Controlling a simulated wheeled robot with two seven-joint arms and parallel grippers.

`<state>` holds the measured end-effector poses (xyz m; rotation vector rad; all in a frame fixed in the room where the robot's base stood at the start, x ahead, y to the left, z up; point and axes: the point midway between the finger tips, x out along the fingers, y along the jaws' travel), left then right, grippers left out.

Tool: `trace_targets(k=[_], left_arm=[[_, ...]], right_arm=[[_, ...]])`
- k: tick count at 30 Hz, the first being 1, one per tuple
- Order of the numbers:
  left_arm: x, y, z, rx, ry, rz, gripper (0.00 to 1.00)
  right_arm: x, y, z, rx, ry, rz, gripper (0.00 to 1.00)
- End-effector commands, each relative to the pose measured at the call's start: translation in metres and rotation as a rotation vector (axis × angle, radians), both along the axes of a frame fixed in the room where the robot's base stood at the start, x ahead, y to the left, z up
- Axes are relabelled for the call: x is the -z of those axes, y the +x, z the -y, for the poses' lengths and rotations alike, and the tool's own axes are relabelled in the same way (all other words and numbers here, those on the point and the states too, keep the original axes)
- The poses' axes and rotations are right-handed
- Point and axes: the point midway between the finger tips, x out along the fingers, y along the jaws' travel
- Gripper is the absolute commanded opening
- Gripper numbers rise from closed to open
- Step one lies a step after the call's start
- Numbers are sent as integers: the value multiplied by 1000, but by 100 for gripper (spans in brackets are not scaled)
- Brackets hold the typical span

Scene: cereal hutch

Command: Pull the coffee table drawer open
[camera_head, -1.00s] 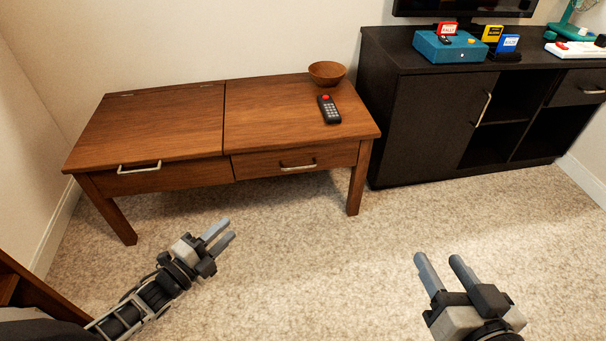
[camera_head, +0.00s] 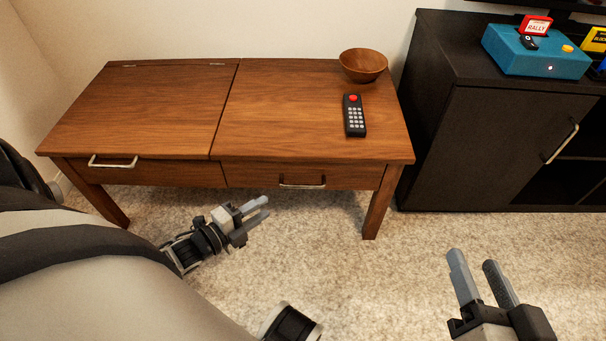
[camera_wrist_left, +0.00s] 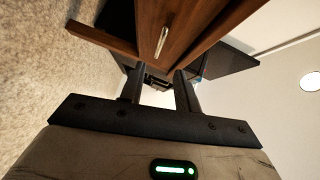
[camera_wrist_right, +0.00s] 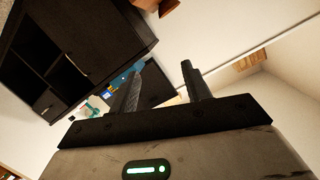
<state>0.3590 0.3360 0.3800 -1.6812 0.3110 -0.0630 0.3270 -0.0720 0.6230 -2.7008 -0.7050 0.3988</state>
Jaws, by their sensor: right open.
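The coffee table (camera_head: 150,110) is brown wood. Its right part has a drawer (camera_head: 255,175) with a metal handle (camera_head: 302,183); the drawer front looks flush with the table. Another handle (camera_head: 113,162) is on the left front panel. My left gripper (camera_head: 258,212) is open and empty, in front of and below the drawer, left of its handle. In the left wrist view the drawer handle (camera_wrist_left: 161,42) shows beyond the open fingers (camera_wrist_left: 160,88), apart from them. My right gripper (camera_head: 484,275) is open and empty over the carpet, right of the table.
A bowl (camera_head: 363,65) and a remote (camera_head: 354,115) stand on the table's right part. A black cabinet (camera_head: 490,140) stands at right with a blue box (camera_head: 535,52) on top. Carpet in front of the table is clear.

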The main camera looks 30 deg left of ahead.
Motion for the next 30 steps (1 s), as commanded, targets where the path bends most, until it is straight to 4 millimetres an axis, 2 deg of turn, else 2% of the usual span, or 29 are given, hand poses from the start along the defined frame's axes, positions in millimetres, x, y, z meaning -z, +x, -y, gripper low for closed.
trace_targets(k=[1, 6, 15, 21, 30], left_arm=[[4, 13, 3, 1, -1, 6, 33], [9, 49, 12, 1, 0, 6, 33], [17, 105, 26, 1, 0, 4, 33], [19, 123, 31, 1, -1, 2, 33], [18, 126, 31, 0, 0, 1, 33]], right_arm=[[3, 1, -1, -1, 17, 5, 48], [-1, 1, -4, -8, 81, 18, 48], [-11, 4, -6, -17, 172, 69, 48], [-29, 14, -3, -11, 127, 214, 48], [-33, 15, -2, -8, 117, 240, 48]])
